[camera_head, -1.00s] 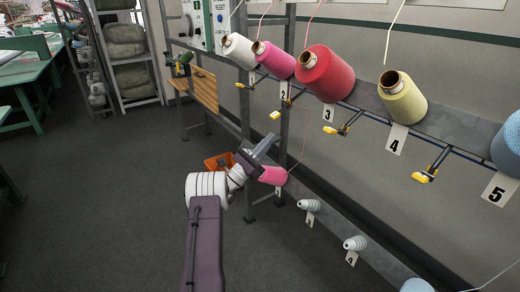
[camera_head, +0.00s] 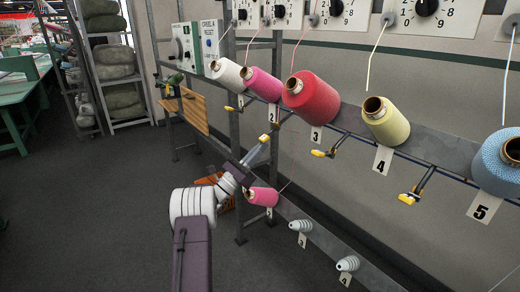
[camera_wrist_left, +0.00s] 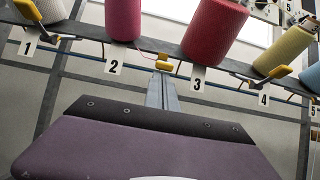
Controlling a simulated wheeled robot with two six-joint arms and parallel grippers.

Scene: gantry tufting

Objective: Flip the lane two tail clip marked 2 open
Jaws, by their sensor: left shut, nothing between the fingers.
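The lane two tail clip (camera_head: 264,138) is a small yellow tab on a dark arm from the rail, beside the white tag marked 2 (camera_head: 272,113). It also shows in the left wrist view (camera_wrist_left: 163,64), right of the tag 2 (camera_wrist_left: 113,68). My left gripper (camera_head: 260,146) is shut and empty, its grey fingers pointing up just below the clip. In the left wrist view its fingers (camera_wrist_left: 161,80) line up under the yellow tab; I cannot tell whether they touch it. My right gripper is not in view.
Similar yellow clips stand at lane three (camera_head: 320,153) and lane four (camera_head: 408,197). Yarn cones, including a pink (camera_head: 262,84) and a red one (camera_head: 312,97), sit above the rail. A lower pink cone (camera_head: 262,196) is right of my wrist. An orange bin (camera_head: 226,205) is behind it.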

